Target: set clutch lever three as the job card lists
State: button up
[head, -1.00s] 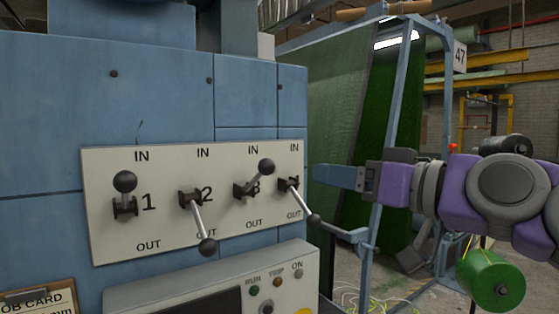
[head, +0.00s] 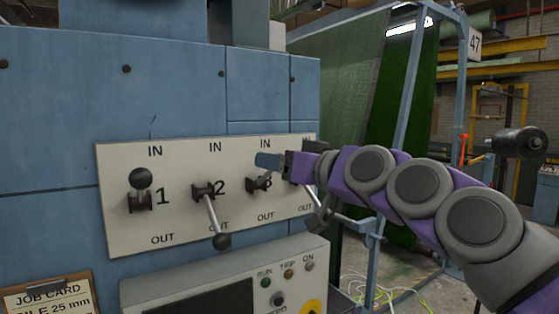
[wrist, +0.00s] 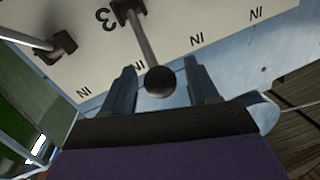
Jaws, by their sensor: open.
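Lever three (head: 257,184) is on the cream panel (head: 125,240), tilted up towards IN. My gripper (head: 262,161) is at its upper end and hides the knob in the head view. In the upside-down wrist view, the dark ball knob of lever three (wrist: 160,82) sits between the two blue fingers of my gripper (wrist: 162,72). There is a gap on each side, so the jaws are open around it. The job card (head: 45,296) is at the lower left. It reads PILE 25 mm; its lower lines are cut off.
Lever one (head: 140,180) points up to IN. Lever two (head: 212,217) hangs down to OUT. Lever four (wrist: 62,45) stands close beside my gripper, mostly behind my arm in the head view. A control box (head: 140,292) juts out below the panel.

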jog(key=shift+a, duration=0.15)
grip_shut()
dwell(0.5)
